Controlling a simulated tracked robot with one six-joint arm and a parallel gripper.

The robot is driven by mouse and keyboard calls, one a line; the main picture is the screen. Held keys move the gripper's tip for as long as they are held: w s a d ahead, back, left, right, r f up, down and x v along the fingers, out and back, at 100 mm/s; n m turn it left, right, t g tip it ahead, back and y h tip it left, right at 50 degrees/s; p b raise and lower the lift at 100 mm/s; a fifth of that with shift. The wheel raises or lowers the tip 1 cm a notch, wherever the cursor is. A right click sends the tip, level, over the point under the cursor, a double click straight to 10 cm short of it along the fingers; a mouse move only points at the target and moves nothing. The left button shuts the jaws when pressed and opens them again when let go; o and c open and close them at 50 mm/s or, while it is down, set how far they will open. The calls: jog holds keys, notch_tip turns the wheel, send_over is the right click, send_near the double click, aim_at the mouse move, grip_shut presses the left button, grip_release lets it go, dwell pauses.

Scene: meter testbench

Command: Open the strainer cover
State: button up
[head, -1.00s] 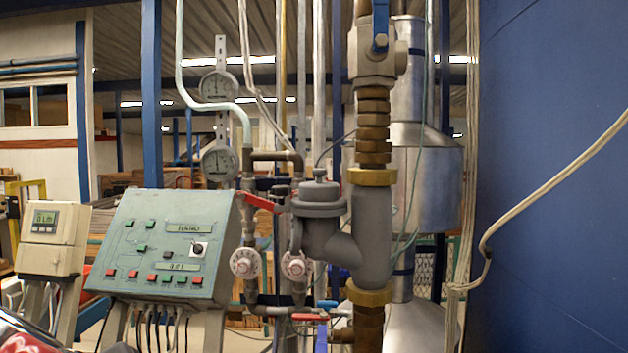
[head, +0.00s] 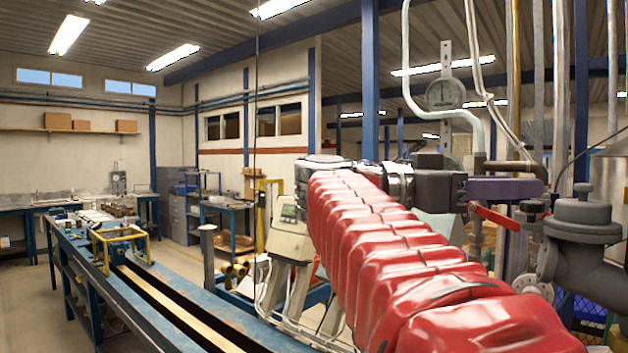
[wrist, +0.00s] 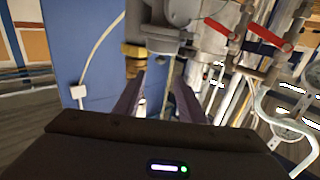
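The strainer is a grey cast body (head: 572,275) with a round flanged cover (head: 581,215) and a small knob on top, at the right edge of the head view. In the wrist view, which is upside down, the grey cover (wrist: 165,38) shows at the top centre, beyond my fingers. My gripper (head: 538,181) is up and left of the cover in the head view, apart from it. In the wrist view my gripper (wrist: 157,92) has two purple fingers spread apart with nothing between them. Part of the strainer's right side is cut off by the frame.
A red lever valve (head: 497,217) and pipes stand just left of the strainer. A pressure gauge (head: 445,94) hangs behind my arm. A bench with a yellow frame (head: 122,247) runs along the left. A blue wall panel (wrist: 70,45) shows in the wrist view.

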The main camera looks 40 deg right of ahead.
aim_at(577, 186)
jog(key=shift+d, duration=0.1)
jog(key=shift+x, duration=6.8)
grip_shut()
